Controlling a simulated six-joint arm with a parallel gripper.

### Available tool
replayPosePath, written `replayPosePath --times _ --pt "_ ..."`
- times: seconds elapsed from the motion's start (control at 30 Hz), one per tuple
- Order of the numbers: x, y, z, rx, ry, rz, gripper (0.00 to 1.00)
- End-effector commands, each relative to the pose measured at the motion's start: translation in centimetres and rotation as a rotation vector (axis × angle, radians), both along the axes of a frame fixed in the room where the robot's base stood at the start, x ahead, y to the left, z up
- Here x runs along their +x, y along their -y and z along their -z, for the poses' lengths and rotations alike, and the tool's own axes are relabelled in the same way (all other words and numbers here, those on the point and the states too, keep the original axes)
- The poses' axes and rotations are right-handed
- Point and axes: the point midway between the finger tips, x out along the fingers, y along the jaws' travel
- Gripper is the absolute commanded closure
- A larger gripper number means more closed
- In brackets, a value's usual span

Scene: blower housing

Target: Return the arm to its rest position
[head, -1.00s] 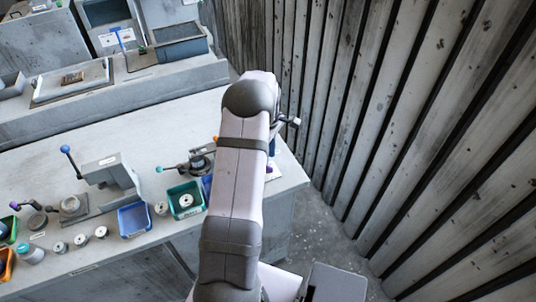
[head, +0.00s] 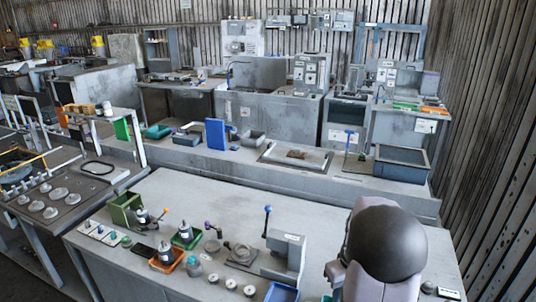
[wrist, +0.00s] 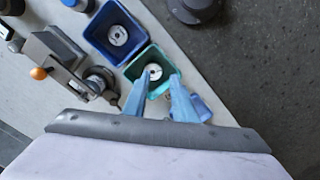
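My gripper (wrist: 158,76) shows in the wrist view as two blue fingers, spread apart with no part held between them. It is above the bench, over or near a teal bin (wrist: 134,73) with a round metal part (wrist: 153,72) inside. How high the fingertips are above the bin I cannot tell. In the head view my arm rises at the lower right, and its dark rounded joint hides part of the bench. The gripper itself is not visible there.
A blue bin (wrist: 93,33) holding a round part stands beside the teal one. A lever tool with an orange knob (wrist: 38,73) is at the left. In the head view, a grey press (head: 286,252) and several small fixtures stand on the bench (head: 190,195). A slatted wall (head: 490,190) is at the right.

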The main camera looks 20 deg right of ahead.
Motion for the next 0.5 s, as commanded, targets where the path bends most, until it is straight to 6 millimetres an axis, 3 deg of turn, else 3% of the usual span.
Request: replayPosePath --times 0.03,0.2,0.33,0.5 --pt "0.6 -3.6 -0.4 -0.001 0.001 -0.025 0.75" --pt "-0.2 -13.6 -1.2 0.0 0.002 -0.058 0.75" --pt "-2.5 -19.4 -1.2 0.0 0.003 -0.078 0.75" --pt "-5.7 -23.9 -0.7 0.001 0.0 -0.093 0.75"
